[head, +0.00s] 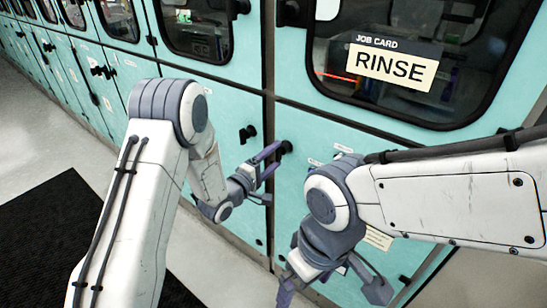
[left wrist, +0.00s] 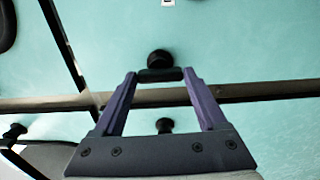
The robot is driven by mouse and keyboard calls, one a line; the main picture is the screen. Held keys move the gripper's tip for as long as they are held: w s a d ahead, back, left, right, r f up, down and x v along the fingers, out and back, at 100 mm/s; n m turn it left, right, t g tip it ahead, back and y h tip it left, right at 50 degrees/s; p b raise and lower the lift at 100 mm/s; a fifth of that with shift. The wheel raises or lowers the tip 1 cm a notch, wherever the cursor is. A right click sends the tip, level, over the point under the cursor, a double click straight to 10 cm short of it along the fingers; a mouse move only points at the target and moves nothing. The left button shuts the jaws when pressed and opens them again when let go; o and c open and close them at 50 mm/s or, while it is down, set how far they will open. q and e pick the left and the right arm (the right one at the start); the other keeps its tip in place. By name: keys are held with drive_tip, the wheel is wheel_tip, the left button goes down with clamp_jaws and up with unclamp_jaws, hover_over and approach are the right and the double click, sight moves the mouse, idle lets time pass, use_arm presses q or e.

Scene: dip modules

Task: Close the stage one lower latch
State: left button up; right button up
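A black latch (head: 286,147) sits low at the left edge of the right teal door, beside the seam. My left gripper (head: 274,157) is at it, one purple finger above the other. In the left wrist view, the latch's black handle bar (left wrist: 160,75) fills the gap between the fingertips, parallel to the seam, with its round base (left wrist: 158,58) just behind. The left gripper (left wrist: 160,76) appears shut on the bar's ends. My right gripper (head: 332,287) is open and empty at the bottom of the head view. No stage label is readable.
Another black latch (head: 247,133) is just across the seam; it also shows in the left wrist view (left wrist: 165,125). A RINSE job card (head: 396,66) is on the right window. Teal cabinets run off to the left. A dark mat (head: 50,235) lies on the floor.

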use_arm(q)
drive_tip(key=shift+o, duration=1.3)
drive_tip(key=shift+s+a, duration=0.1)
drive_tip(key=b+v, duration=0.1)
drive_tip(key=v, duration=0.9)
drive_tip(key=shift+b, duration=0.3)
drive_tip(key=p+x, duration=0.1)
drive_tip(key=x, duration=0.9)
drive_tip(key=shift+p, duration=0.35)
